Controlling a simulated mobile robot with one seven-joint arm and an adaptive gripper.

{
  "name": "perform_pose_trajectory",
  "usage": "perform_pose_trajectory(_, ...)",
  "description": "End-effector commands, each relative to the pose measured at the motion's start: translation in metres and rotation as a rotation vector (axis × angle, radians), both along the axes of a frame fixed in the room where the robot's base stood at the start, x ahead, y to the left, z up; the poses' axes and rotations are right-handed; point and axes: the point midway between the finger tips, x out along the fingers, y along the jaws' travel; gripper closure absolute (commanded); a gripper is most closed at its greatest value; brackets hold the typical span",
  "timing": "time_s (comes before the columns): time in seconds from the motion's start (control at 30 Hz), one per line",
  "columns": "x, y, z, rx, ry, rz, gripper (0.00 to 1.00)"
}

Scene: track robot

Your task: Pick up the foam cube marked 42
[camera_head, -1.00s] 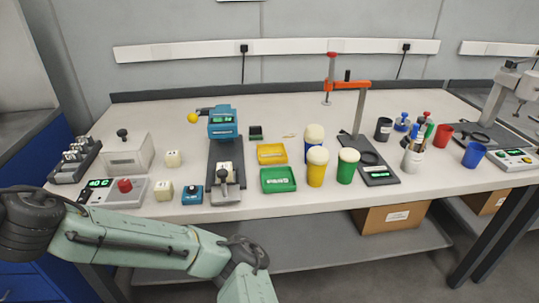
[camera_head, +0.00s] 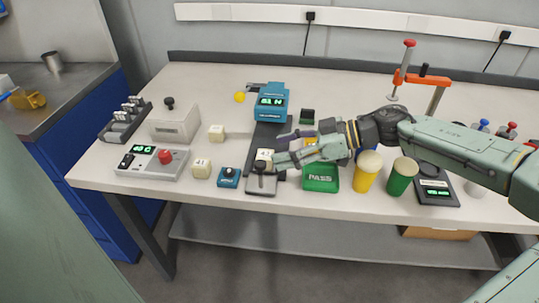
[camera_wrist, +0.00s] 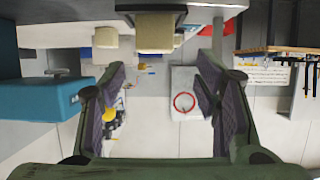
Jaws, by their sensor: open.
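In the head view a cream foam cube (camera_head: 265,155) sits on the dark track of the teal tester (camera_head: 272,101), behind a grey clamp block. Two more cream cubes stand to the left, one farther back (camera_head: 217,133) and one near the front (camera_head: 202,168). The numbers are too small to read surely. My gripper (camera_head: 278,147) reaches in from the right, open, its fingers close to the track cube. In the wrist view my gripper (camera_wrist: 162,95) is open and empty, and a cream cube (camera_wrist: 155,32) lies ahead, roughly in line with the gap. Another cube (camera_wrist: 105,37) is beyond it.
A green PASS tray (camera_head: 320,178) and yellow (camera_head: 367,171) and green (camera_head: 403,176) cups stand right of the track, near my arm. A teal button box (camera_head: 228,178) and a grey control box (camera_head: 152,162) stand left.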

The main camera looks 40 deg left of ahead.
Motion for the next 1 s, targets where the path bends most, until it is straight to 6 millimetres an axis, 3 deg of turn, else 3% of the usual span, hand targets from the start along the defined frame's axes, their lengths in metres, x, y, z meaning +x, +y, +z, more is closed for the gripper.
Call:
perform_pose_trajectory(0.5, -0.03, 0.054, -0.023, 0.005, -0.001, 0.002, 0.43)
perform_pose_trajectory(0.77, -0.031, 0.057, -0.026, 0.006, -0.002, 0.002, 0.43)
perform_pose_trajectory(1.0, -0.031, 0.057, -0.026, 0.006, -0.002, 0.002, 0.58)
